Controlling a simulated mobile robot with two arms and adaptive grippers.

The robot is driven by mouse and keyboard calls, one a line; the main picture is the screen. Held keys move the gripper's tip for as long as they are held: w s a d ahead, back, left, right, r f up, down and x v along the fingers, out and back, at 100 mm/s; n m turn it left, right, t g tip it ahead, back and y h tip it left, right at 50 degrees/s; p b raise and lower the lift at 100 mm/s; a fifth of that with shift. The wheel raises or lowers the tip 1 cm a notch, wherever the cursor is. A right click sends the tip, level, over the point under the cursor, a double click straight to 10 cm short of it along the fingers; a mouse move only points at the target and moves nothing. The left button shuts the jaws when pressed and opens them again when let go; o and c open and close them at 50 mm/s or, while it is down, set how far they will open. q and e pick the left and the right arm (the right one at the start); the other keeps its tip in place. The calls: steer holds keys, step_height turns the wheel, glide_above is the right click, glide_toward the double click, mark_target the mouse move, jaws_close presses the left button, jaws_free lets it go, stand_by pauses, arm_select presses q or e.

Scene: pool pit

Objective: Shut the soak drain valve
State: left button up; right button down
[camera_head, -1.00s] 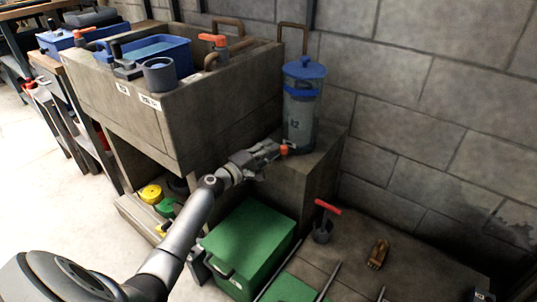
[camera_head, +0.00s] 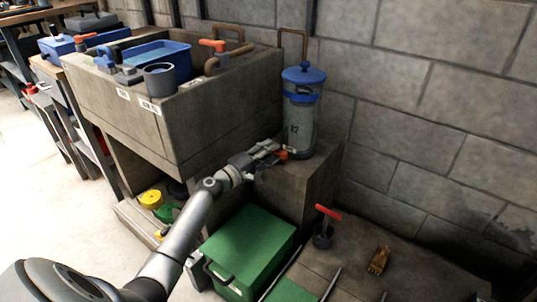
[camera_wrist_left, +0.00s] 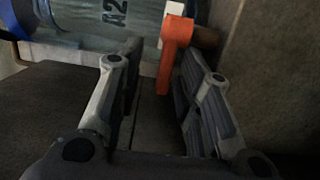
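A clear canister with a blue lid (camera_head: 302,120), marked with a label, stands on a stone ledge (camera_head: 300,185). A small orange valve handle (camera_head: 283,154) is low on its near side. My left gripper (camera_head: 270,154) is at this handle. In the left wrist view the orange handle (camera_wrist_left: 174,45) stands between the open fingers (camera_wrist_left: 158,65), closer to the right finger; whether it touches is unclear. The canister (camera_wrist_left: 110,22) lies behind the tips. Another orange-handled valve (camera_head: 215,45) is on the stone sink (camera_head: 185,125). No readable label names the soak drain. My right gripper is out of view.
A blue tub (camera_head: 165,58) and a grey cup (camera_head: 160,79) are at the sink. A red-handled tool in a cup (camera_head: 324,232) and a brown brush-like thing (camera_head: 379,260) are lower right. A block wall is close behind.

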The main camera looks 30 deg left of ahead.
arm_select(q)
steer(key=shift+f, duration=0.15)
steer(key=v, duration=1.2)
